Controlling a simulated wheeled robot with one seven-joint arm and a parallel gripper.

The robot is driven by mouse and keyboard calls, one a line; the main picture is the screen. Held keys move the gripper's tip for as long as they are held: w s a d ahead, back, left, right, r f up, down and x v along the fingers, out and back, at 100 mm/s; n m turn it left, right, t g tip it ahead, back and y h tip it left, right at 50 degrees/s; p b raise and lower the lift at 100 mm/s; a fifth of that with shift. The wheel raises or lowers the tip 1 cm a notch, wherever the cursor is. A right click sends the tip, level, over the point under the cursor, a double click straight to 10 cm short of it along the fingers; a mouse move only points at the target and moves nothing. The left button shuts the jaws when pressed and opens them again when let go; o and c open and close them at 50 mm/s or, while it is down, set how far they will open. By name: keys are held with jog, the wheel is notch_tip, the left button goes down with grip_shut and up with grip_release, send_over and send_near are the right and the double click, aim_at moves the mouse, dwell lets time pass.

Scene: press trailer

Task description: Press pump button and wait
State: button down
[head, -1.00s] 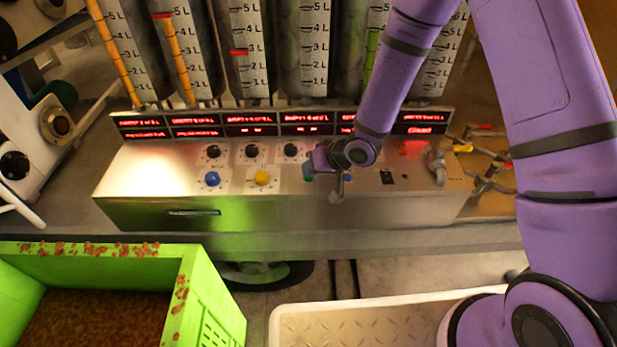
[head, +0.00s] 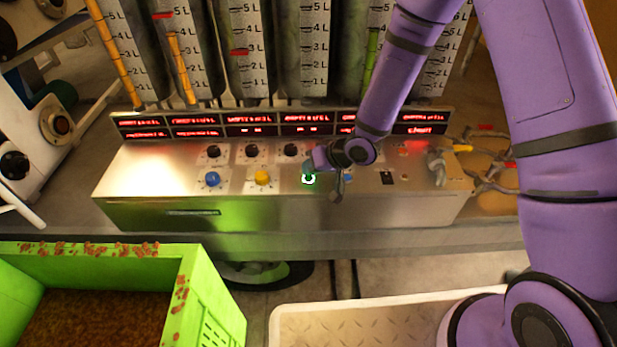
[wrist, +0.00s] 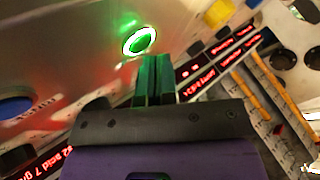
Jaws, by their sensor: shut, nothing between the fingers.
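The control panel (head: 130,175) is a metal console with a row of black knobs and a row of coloured buttons. The green button (head: 308,179) now shows a bright white lit ring; it also shows lit in the wrist view (wrist: 140,41). My gripper (wrist: 154,62) is shut and empty, its fingertips right by the lower edge of the lit green button; I cannot tell whether they touch it. In the head view my gripper (head: 312,166) partly covers the area just above this button. A blue button (head: 212,179) and a yellow button (head: 262,177) sit to its left.
Red displays (head: 250,124) run along the panel's back, with graduated tubes (head: 307,45) behind. A green crate (head: 190,290) stands at front left and a pale tray (head: 390,330) at front centre. Hoses with coloured handles (head: 490,165) lie right of the panel.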

jog(key=shift+r, duration=0.4)
jog(key=shift+r, duration=0.1)
jog(key=shift+r, duration=2.4)
notch_tip(320, 180, up, 10)
send_over(310, 177)
